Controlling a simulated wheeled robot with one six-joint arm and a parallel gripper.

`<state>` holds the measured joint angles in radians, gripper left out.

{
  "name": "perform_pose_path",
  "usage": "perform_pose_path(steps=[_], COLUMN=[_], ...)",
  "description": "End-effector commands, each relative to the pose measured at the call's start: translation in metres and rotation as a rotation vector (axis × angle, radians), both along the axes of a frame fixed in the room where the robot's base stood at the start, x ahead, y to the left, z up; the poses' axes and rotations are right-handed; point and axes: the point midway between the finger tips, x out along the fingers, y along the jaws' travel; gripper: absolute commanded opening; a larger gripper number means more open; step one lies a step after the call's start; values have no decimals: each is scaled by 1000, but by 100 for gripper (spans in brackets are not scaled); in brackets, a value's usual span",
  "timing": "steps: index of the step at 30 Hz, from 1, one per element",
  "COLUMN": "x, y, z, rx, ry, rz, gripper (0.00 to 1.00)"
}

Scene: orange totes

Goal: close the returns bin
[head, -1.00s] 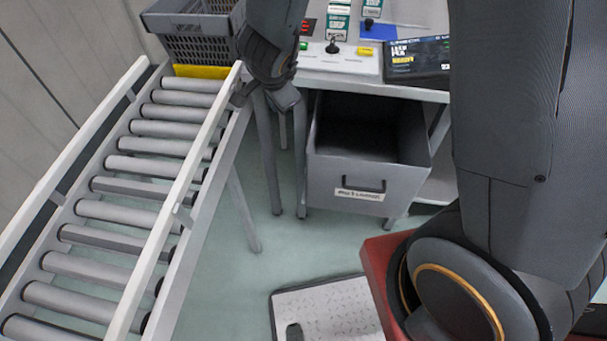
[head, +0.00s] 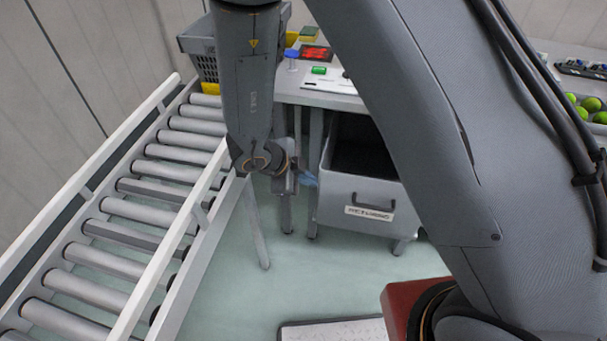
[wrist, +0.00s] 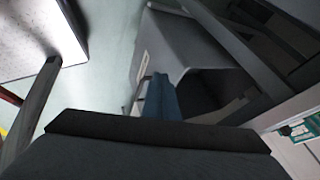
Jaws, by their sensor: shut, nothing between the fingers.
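The returns bin (head: 350,215) is a grey open-topped drawer under the workbench. It is pulled out, with its dark inside showing, a dark handle (head: 372,204) and a white label on its front. My gripper (head: 308,179) is just left of the bin's front left corner, near rim height. In the wrist view the bin (wrist: 185,45) lies ahead, and my shut, blue-looking fingers (wrist: 161,95) overlap its front edge. They hold nothing. I cannot tell whether they touch the bin.
A roller conveyor (head: 135,215) runs along the left, with a grey crate (head: 205,68) at its far end. The workbench (head: 330,98) stands above the bin. A pale mat (head: 335,331) lies on the floor. Open floor shows in front of the bin.

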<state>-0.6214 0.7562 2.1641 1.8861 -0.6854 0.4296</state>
Motion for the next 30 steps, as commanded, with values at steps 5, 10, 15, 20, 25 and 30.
perform_pose_path(steps=[5,10,15,20,25,30], x=[12,34,48,52,53,57], y=[-20,-30,-34,-36,-35,-37], z=[-29,-32,-32,-32,-32,-32], rx=[-2,1,1,1,1,2], ry=[2,-2,-1,0,0,-1], rz=[-4,-7,-5,-4,-4,-6], gripper=[0,0,0,0,0,0])
